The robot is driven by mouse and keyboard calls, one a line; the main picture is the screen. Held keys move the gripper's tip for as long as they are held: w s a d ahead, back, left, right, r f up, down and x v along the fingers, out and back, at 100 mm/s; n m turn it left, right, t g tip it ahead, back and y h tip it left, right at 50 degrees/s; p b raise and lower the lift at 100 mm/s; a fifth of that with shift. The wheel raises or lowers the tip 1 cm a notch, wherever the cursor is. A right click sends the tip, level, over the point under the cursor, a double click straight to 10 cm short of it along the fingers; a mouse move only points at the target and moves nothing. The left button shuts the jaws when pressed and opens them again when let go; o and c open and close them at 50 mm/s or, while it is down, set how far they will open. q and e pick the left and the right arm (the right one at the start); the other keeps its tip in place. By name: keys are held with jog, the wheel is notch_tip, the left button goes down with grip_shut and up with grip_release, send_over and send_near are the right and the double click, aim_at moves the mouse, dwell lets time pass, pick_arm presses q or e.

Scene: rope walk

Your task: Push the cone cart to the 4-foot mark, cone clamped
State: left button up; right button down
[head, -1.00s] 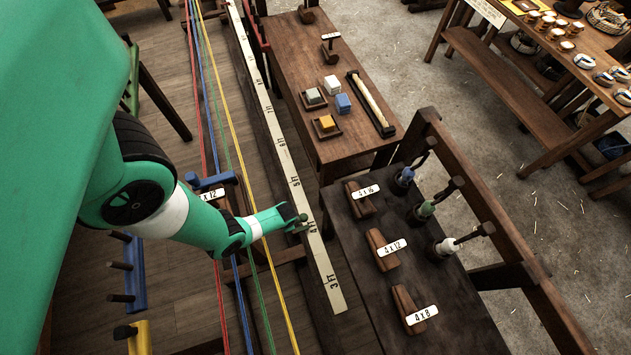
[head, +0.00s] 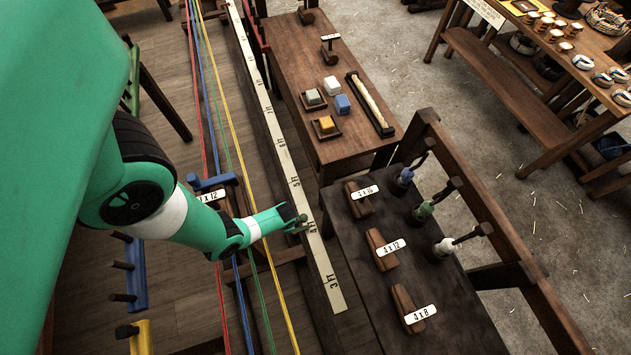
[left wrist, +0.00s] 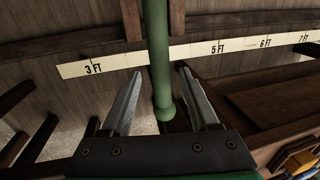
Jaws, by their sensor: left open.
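My left gripper (left wrist: 165,100) is open, with its two fingers on either side of a green rod with a rounded end (left wrist: 160,65) in the left wrist view. I cannot tell whether the fingers touch the rod. In the head view, the left gripper (head: 291,219) is beside the white foot scale (head: 318,251), near its 4 FT mark. The scale also shows in the left wrist view (left wrist: 190,52), where the rod covers the part between 3 FT and 5 FT. A wooden block with a label ending in "x 12" (head: 212,196) sits at the ropes, partly behind my arm. The cone clamp is not clearly visible. My right gripper is out of view.
Red, blue, green and yellow ropes (head: 258,180) run lengthwise left of the scale. A dark table (head: 355,255) with labelled wooden blocks (head: 381,250) and spools on handles stands to the right. A wooden bench (head: 300,70) with coloured blocks lies behind.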

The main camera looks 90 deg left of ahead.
pick_arm(q)
notch_tip(320, 180, up, 10)
jog(key=d+p, duration=0.2)
jog(key=p, duration=0.5)
jog(key=shift+w, duration=0.25)
jog(key=shift+r, duration=0.1)
